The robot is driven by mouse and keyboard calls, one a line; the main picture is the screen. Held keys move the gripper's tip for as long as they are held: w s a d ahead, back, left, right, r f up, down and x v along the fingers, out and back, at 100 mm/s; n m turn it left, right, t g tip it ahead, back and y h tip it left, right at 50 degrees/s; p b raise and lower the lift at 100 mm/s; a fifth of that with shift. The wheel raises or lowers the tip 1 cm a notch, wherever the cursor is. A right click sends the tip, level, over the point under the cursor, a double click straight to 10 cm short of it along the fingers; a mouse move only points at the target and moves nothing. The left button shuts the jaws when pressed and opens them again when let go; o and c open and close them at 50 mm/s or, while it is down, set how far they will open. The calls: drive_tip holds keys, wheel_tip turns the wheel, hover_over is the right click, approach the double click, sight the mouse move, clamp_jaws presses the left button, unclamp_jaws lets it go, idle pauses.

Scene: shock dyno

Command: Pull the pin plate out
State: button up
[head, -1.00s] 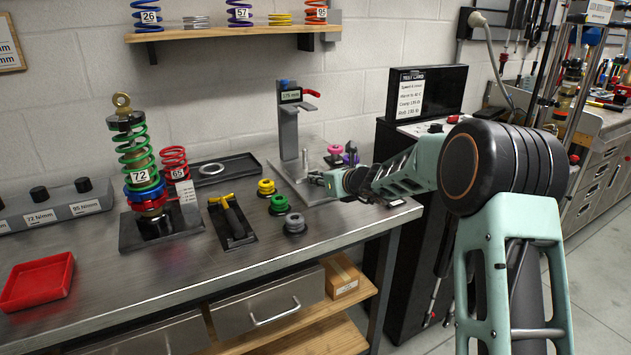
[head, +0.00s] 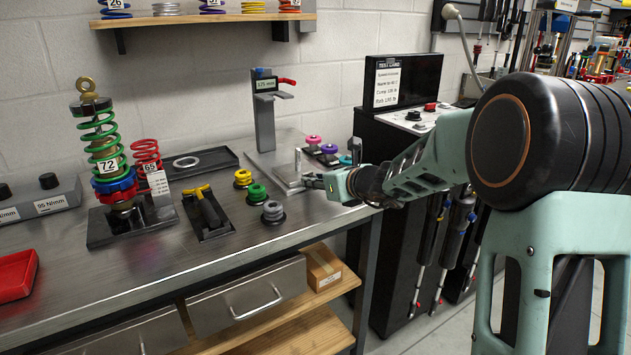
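The pin plate (head: 298,163) shows as a thin upright silver pin at the right side of the gauge stand's base, in the head view. Its lower part is small and partly hidden by my gripper. The gauge stand (head: 265,122) rises at the back of the bench with a small display reading about 175 mm. My gripper (head: 309,181) reaches in from the right, low over the bench, with its fingertips at the pin plate. The fingers are small here, but they appear shut on the plate, which has moved with them.
Pink and purple spacers (head: 313,140) stand close behind my gripper. Yellow, green and grey spacers (head: 256,193) stand in front left. A shock with a green spring (head: 101,145) stands further left. The black dyno cabinet (head: 372,130) is right of the bench.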

drive_tip(key=shift+o, duration=1.3)
drive_tip(key=v, duration=1.2)
